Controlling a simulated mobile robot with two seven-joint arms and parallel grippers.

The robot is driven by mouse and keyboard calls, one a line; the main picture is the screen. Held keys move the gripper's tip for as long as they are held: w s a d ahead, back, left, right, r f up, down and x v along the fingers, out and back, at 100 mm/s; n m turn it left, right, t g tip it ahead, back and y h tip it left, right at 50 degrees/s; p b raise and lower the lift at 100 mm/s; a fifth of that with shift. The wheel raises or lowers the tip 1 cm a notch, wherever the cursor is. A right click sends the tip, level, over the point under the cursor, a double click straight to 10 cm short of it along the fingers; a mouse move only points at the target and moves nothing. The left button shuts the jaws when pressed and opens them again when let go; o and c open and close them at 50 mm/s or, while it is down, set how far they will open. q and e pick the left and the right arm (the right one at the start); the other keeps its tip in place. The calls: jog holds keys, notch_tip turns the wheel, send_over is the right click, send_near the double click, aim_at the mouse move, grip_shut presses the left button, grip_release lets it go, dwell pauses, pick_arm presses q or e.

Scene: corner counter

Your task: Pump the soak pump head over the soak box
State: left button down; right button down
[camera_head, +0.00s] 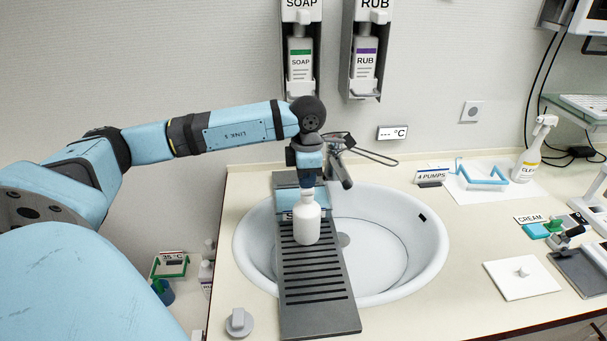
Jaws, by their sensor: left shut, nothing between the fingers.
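A white bottle (306,226) stands upright on the dark slatted rack (318,290) that lies across the left of the sink. Its neck shows, but the pump head is hidden behind my gripper. My left gripper (308,188) is shut and points down right over the bottle's top; I cannot tell whether it touches it. A blue-grey box (285,180) with a partly covered label starting with S sits behind the bottle at the rack's far end; it may be the soak box. My right gripper is not in view.
The white sink basin (400,235) lies right of the rack, with the tap (340,165) close behind my gripper. A "4 PUMPS" sign (433,174), a blue stand (482,172) and a spray bottle (535,150) stand at the right. A grey knob (238,321) is front left.

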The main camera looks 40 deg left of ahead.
pick_arm(q)
jog(key=shift+r+p, duration=0.85)
jog(key=shift+r, duration=0.7)
jog(key=shift+f, duration=0.1)
jog(key=shift+f+b, duration=1.4)
jog(key=shift+f, duration=0.25)
jog(key=shift+r, duration=0.2)
jog(key=shift+r+p, duration=0.85)
jog(key=shift+r, duration=0.7)
jog(key=shift+r, duration=0.1)
